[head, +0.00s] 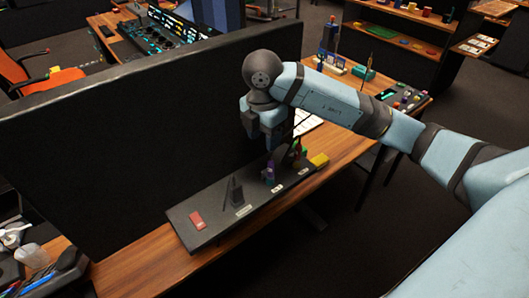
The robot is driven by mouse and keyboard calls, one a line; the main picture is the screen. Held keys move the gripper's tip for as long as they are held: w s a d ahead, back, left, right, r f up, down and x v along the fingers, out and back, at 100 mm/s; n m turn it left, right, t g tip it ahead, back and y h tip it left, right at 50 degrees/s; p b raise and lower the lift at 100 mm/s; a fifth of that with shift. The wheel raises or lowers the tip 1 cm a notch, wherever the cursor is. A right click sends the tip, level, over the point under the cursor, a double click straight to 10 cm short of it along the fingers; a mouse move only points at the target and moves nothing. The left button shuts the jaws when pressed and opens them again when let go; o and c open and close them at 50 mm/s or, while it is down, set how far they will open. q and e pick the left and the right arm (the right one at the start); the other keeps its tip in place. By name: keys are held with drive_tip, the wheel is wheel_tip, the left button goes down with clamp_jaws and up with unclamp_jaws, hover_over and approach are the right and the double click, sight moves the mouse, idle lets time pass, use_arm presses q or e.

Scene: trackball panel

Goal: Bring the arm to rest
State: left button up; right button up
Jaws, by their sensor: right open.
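My right arm reaches in from the right edge. Its gripper (262,138) points down above the far part of a dark grey control panel (215,208) and looks empty. The fingers appear apart, and I see no contact with the panel. A trackball cannot be made out clearly. My left gripper is not in view.
A black partition (120,150) stands behind the panel. A yellow block (320,160) and white paper (306,123) lie near the panel's far end. The wooden desk (345,150) continues to the right, with small items at its far end. Open floor lies in front.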

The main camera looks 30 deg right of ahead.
drive_tip(key=shift+r, duration=2.4)
